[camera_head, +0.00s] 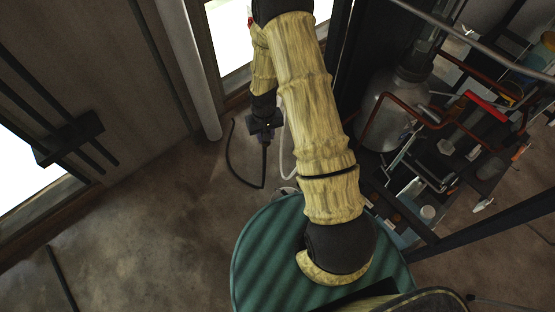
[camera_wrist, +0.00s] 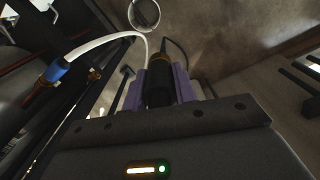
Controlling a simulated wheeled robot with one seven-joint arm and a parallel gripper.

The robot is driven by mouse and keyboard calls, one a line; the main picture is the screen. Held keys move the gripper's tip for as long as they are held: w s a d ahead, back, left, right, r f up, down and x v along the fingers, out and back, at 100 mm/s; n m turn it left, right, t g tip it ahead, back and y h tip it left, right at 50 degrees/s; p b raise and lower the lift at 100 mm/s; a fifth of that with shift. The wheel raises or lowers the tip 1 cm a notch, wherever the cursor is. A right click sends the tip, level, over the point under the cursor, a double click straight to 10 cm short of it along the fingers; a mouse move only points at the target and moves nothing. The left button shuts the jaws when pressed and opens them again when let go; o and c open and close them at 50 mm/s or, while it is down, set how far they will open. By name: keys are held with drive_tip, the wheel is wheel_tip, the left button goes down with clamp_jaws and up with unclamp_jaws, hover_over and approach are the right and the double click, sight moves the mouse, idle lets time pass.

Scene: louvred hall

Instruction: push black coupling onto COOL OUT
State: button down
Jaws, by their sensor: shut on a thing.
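In the wrist view my gripper (camera_wrist: 160,84) is shut on the black coupling (camera_wrist: 158,88), a dark cylinder with a brass-coloured band, held between purple pads. A black hose runs from its far end. In the head view my gripper (camera_head: 263,124) is small, beyond my arm, and the black hose (camera_head: 263,165) hangs below it in a loop. The coupling itself is not clear there. I cannot read any COOL OUT label. A dark fitting with a brownish end (camera_wrist: 95,74) shows to the left in the wrist view; I cannot tell whether it is that port.
A blue coupling (camera_wrist: 55,70) with a white hose (camera_wrist: 105,39) sits at left in the wrist view; the hose arcs close behind my gripper. A pale ring (camera_wrist: 143,14) lies beyond. In the head view, a cluttered rack (camera_head: 430,235) with a metal tank (camera_head: 392,105) stands right; floor lies open left.

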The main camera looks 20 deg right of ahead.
drive_tip(key=shift+a, duration=0.3)
drive_tip(key=shift+f, duration=0.1)
drive_tip(key=w+f+m+t+h+b, duration=0.1)
drive_tip(key=w+f+m+t+b, duration=0.4)
drive_tip(key=f+b, duration=0.45)
drive_tip(key=w+f+m+t+h+b, duration=0.1)
drive_tip(key=w+f+m+t+b, duration=0.2)
drive_tip(key=f+m+b, duration=0.6)
drive_tip(key=d+f+m+t+h+b, duration=0.2)
drive_tip(key=d+f+m+h+b, duration=0.1)
drive_tip(key=d+f+h+b, duration=0.35)
drive_tip(key=s+d+m+g+h+b, duration=0.3)
drive_tip(key=s+m+h+b, duration=0.2)
drive_tip(key=h+b, duration=0.3)
drive_tip(key=shift+s+d+f+m+g+b, duration=0.3)
drive_tip(key=shift+d+f+m+b, duration=0.1)
drive_tip(key=shift+b, duration=0.25)
